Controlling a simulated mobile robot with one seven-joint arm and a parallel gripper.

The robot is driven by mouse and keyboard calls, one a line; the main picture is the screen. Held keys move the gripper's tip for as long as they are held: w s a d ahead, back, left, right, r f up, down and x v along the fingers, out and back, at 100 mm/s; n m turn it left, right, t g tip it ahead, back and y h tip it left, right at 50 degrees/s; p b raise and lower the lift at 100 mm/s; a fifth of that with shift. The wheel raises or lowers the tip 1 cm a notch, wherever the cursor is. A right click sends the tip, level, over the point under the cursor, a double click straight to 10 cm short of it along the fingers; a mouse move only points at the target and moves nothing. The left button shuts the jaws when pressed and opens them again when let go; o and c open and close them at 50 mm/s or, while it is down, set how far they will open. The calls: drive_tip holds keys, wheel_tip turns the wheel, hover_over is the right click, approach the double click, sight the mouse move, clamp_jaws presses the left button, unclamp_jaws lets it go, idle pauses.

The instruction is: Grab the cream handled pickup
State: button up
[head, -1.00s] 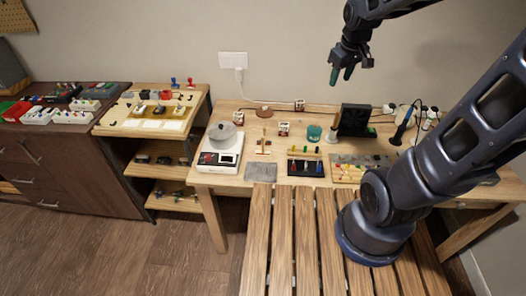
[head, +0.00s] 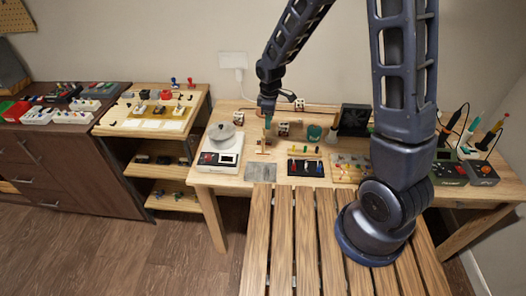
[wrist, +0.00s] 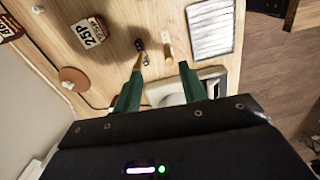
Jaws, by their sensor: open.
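A small cream-handled piece (wrist: 167,46), which looks like the pickup, lies on the wooden bench top in the wrist view, beyond the fingertips and a little left of the pale grey plate. A small dark piece (wrist: 140,45) lies just left of it. In the head view these small pieces (head: 263,147) show only faintly, below my gripper. My gripper (wrist: 161,72) is open, with green fingers apart and nothing held between them. In the head view it (head: 267,112) hangs above the back-left part of the bench.
The scale with a metal pot (head: 222,134) stands left of the pieces. The grey plate (head: 260,172) lies in front. A block marked 25P (wrist: 89,32) and a round brown disc (wrist: 73,78) lie towards the wall.

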sight(263, 141)
drive_tip(key=a+f, duration=0.1)
drive_tip(key=a+f+n, duration=0.1)
drive_tip(key=shift+s+f, duration=0.4)
drive_tip(key=shift+a+f, duration=0.15)
drive_tip(key=shift+f, duration=5.15)
clamp_jaws()
